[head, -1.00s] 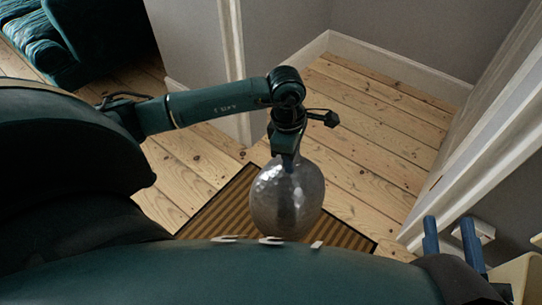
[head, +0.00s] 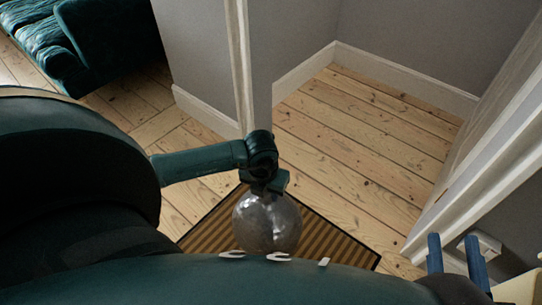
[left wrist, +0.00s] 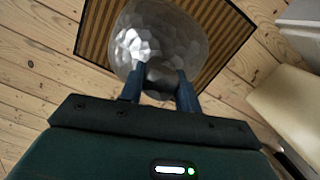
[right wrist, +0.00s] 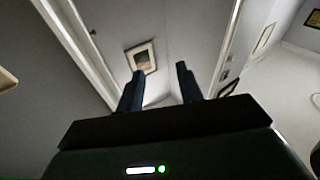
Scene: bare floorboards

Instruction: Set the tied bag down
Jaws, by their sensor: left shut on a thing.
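The tied bag (head: 267,222) is a shiny, silvery grey, rounded sack over the striped mat. It also shows in the left wrist view (left wrist: 165,35), where its gathered neck is between my fingers. My left gripper (head: 266,190) is above the bag, pointing down and shut on its neck. Its two blue fingers show in the left wrist view (left wrist: 159,85). The bag's underside is hidden, so I cannot tell whether it touches the mat. My right gripper (head: 455,250) points up at the lower right. Its fingers stand apart and empty in the right wrist view (right wrist: 157,85).
The brown striped mat (head: 335,248) with a dark border lies on bare floorboards (head: 370,155). A wall corner with white trim (head: 243,70) stands behind the left arm. A teal sofa (head: 110,40) is at the back left. A white frame (head: 470,170) borders the right side.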

